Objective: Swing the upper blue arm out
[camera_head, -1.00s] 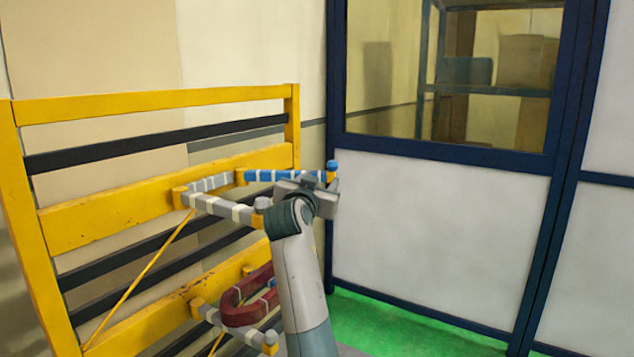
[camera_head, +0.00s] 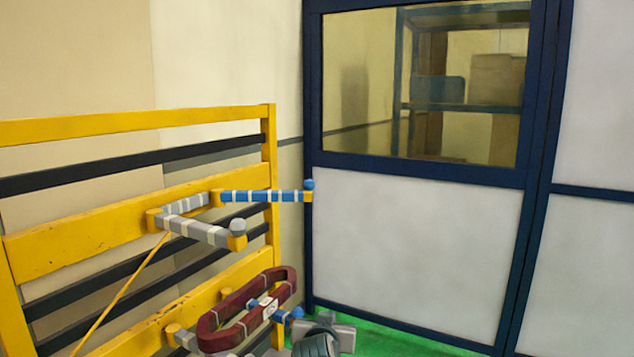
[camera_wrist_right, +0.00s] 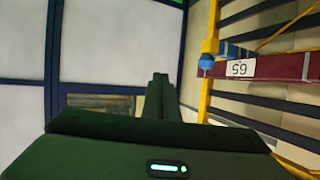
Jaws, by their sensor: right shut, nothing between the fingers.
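The upper blue arm (camera_head: 262,196), with pale bands and a blue ball at its tip, sticks out to the right from the yellow rack (camera_head: 60,250) in the head view. The upper grey arm (camera_head: 200,232) angles forward beside it. My right gripper (camera_head: 330,328) is at the bottom of the head view, well below the upper blue arm and beside the blue tip of a lower arm (camera_head: 294,314). In the right wrist view the dark green gripper fingers (camera_wrist_right: 158,85) are shut and empty. My left gripper is not in view.
A dark red coil (camera_head: 225,318) lies on the lower arms, close left of my right gripper; its label reads 65 in the right wrist view (camera_wrist_right: 250,67). A white panelled partition (camera_head: 410,250) with a window stands behind. The space around the upper blue arm's tip is clear.

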